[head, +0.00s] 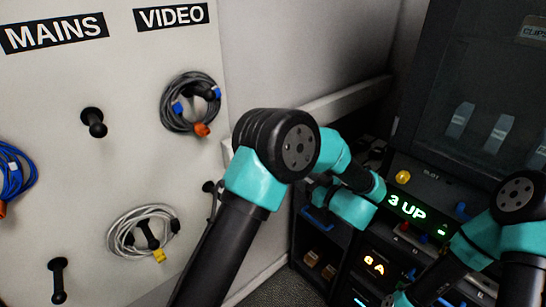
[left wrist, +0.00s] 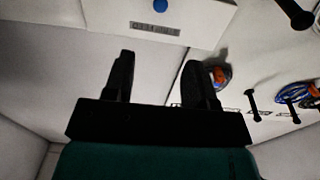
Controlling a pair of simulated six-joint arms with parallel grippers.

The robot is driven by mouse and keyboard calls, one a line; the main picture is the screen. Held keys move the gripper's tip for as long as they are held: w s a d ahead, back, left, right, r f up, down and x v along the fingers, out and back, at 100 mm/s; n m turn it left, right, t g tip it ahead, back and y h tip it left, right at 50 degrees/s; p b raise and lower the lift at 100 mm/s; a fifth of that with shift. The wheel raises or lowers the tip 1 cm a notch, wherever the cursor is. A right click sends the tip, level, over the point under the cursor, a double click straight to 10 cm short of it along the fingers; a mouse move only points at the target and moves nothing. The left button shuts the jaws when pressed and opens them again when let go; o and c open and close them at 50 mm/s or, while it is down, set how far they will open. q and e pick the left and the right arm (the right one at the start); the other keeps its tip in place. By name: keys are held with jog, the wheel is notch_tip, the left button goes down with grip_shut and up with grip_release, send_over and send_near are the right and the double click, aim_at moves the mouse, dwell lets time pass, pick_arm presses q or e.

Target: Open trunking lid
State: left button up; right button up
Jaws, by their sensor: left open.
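In the left wrist view a pale panel (left wrist: 105,14) with a blue knob (left wrist: 160,5) and a small dark label lies at the top, beyond my fingertips. It may be the trunking lid, but I cannot tell for sure. My left gripper (left wrist: 162,70) is open and empty, with its two dark fingers apart and short of the panel. In the head view a pale trunking-like rail (head: 347,101) runs along the wall behind my left arm. My left gripper cannot be made out there. My right arm shows at the lower right, but its gripper cannot be made out.
Coiled cables hang on the pegboard under the VIDEO sign (head: 171,15), including a grey coil (head: 190,103) and a white coil (head: 142,232). Bare black pegs (head: 93,122) stick out. A dark rack with a lit "3 UP" display (head: 406,208) stands at the right.

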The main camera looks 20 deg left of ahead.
pick_arm(q)
jog(key=x, duration=1.6)
jog(key=shift+s, duration=0.1)
jog(key=shift+c, duration=0.4)
grip_shut()
